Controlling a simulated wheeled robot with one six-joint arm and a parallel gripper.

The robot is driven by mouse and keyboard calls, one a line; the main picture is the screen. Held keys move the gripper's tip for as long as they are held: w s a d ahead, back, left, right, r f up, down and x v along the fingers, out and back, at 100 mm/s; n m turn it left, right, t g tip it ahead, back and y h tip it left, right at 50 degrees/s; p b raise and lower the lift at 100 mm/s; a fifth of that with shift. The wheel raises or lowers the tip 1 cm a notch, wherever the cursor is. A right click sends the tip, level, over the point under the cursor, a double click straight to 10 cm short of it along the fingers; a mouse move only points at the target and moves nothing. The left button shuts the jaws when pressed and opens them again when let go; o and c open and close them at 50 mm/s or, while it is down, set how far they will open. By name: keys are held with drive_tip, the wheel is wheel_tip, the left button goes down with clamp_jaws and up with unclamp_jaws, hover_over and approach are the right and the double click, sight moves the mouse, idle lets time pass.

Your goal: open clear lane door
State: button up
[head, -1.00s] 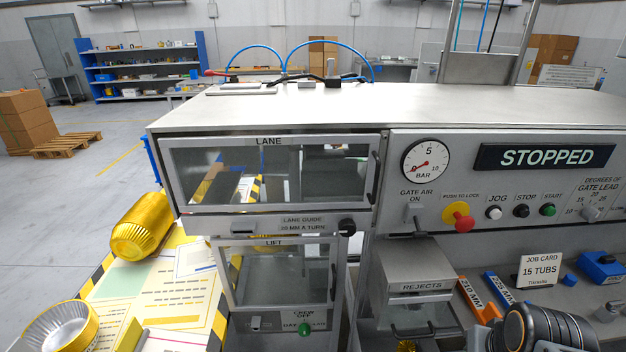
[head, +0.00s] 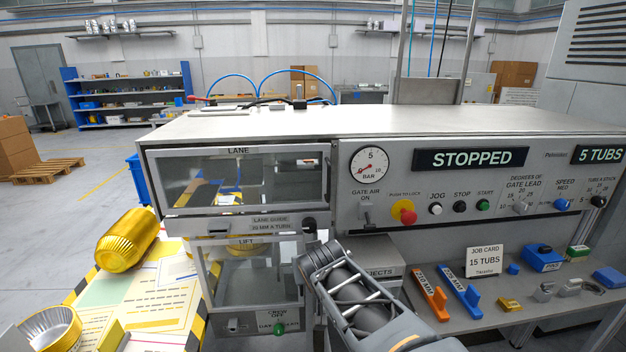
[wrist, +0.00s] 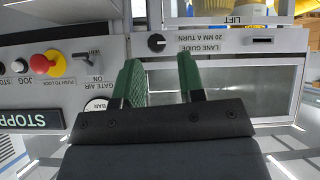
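The clear lane door (head: 240,182), a framed see-through pane under the LANE label, sits flat in the machine front and looks shut. Its dark upright handle (head: 327,182) is at the right edge. My gripper (head: 312,256) is in front of the machine, below and just left of that handle. In the wrist view, which is upside down, my gripper (wrist: 163,82) has its two green fingers apart with nothing seen between them. The lane door (wrist: 255,90) shows there to the right of the fingers. The handle cannot be made out in that view.
Below the door are the lane guide knob (head: 309,224) and the clear lift door (head: 250,280). The rejects box (head: 375,262) is partly behind my arm. The control panel (head: 440,195) is to the right. Gold tubs (head: 128,240) lie on the left table.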

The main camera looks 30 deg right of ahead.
drive_tip(key=w+d+r+m+t+h, duration=0.1)
drive_tip(key=w+d+r+t+h, duration=0.2)
drive_tip(key=d+r, duration=0.4)
drive_tip(key=n+t+y, duration=0.1)
drive_tip(key=t+y, duration=0.1)
drive_tip(key=t, duration=0.3)
approach(329, 176)
drive_tip(key=shift+n+t+y, duration=0.3)
drive_tip(key=x, duration=0.7)
drive_tip(key=b+x, duration=0.1)
drive_tip(key=x, duration=0.2)
drive_tip(key=shift+w+d+f, duration=0.25)
drive_tip(key=shift+d, duration=0.1)
clamp_jaws()
